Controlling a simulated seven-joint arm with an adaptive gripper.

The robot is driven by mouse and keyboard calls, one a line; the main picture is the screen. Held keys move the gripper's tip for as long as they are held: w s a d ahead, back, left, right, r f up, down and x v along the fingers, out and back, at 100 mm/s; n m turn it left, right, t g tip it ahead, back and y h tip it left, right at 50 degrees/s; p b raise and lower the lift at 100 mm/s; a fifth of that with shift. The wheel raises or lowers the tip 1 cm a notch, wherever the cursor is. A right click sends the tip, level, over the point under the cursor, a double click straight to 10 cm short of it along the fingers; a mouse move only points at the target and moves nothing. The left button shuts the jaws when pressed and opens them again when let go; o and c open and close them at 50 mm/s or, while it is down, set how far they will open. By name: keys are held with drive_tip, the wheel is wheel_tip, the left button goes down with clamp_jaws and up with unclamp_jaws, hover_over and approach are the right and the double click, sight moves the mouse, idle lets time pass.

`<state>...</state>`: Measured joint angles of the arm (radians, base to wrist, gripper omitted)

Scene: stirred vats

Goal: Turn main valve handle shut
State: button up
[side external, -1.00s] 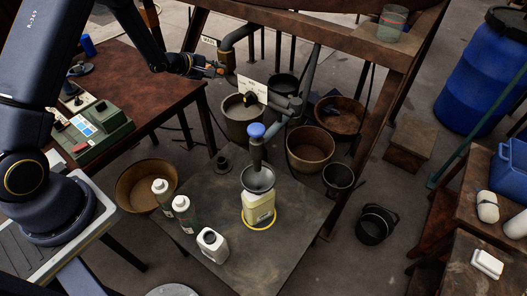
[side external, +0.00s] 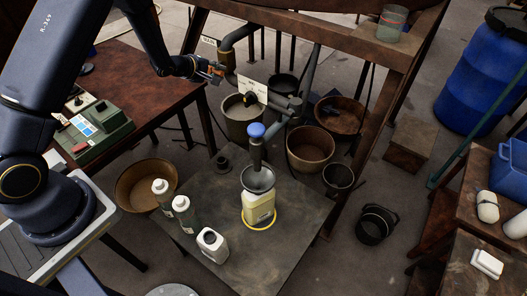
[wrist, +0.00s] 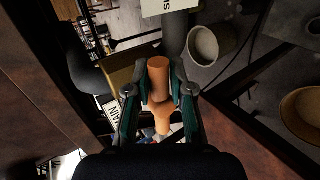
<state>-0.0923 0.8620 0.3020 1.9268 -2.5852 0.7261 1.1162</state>
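The main valve handle is an orange lever (wrist: 159,78) in the wrist view, with a wider hub below its grip. My gripper (wrist: 159,72) has its green-edged fingers close against both sides of the grip, with no clear gap. In the side external view, my gripper (side external: 215,72) is at the pipe under the wooden beam. Only small orange bits show there, and the fingers hide most of the handle. A white label reading MAIN (wrist: 113,113) shows left of the handle in the wrist view; a small white label (side external: 209,41) hangs above my gripper in the side view.
A grey pipe (side external: 240,34) and wooden beam (side external: 290,32) are close by. A white sign (side external: 253,89) hangs right of my gripper. A blue-knobbed valve (side external: 256,131) stands over a funnel (side external: 258,178) and a yellowish bottle (side external: 259,208). A brown table (side external: 150,75) lies left.

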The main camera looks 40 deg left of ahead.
drive_tip(key=o, duration=0.3)
drive_tip(key=v, duration=1.2)
